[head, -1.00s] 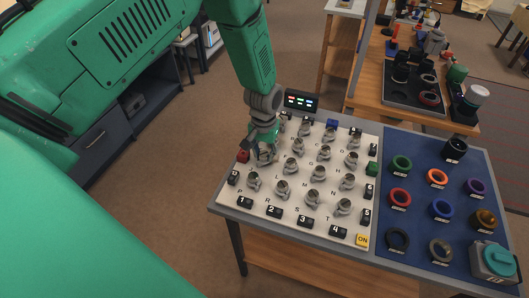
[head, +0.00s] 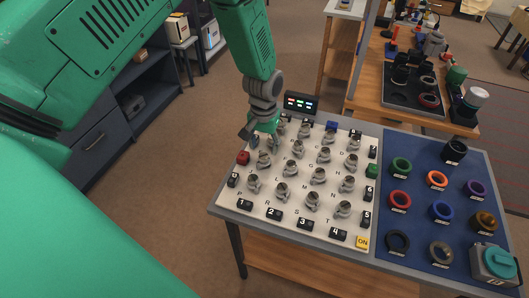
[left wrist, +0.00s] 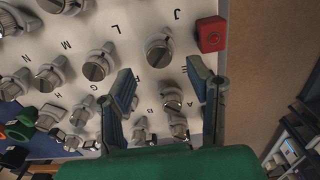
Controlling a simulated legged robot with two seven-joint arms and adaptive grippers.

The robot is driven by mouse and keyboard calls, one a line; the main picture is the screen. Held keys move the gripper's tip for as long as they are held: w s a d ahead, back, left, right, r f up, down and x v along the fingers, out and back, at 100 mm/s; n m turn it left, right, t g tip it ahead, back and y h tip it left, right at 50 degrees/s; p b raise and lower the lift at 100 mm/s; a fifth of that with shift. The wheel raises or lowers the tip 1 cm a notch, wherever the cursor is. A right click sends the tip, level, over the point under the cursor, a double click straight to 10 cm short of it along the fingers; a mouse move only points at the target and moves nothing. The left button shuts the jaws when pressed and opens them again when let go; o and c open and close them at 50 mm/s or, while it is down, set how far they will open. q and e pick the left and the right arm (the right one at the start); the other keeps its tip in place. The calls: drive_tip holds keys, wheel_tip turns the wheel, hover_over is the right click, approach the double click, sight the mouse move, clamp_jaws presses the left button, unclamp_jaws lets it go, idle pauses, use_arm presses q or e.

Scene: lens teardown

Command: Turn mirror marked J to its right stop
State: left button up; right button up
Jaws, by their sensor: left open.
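The mirror marked J (head: 264,159) is a round grey knob-like mount at the left side of the white board (head: 330,232). In the left wrist view it is the mount (left wrist: 158,52) below the letter J, with a slot across its top. My left gripper (head: 258,142) is open, just beyond the J mirror and apart from it. In the left wrist view, its two fingers (left wrist: 160,72) are spread; the mount by the letter E (left wrist: 172,98) shows between them. The J mirror lies just past the fingertips. My right gripper is not in view.
A red block (head: 243,157) stands left of the J mirror. Several like mounts fill the board, with numbered black blocks along its edges. A small display (head: 300,102) stands behind. Coloured rings lie on a blue mat (head: 415,238) at right.

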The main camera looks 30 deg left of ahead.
sight(264, 154)
use_arm(q)
wheel_tip(264, 154, up, 8)
drive_tip(key=shift+f, duration=0.15)
idle(0.4)
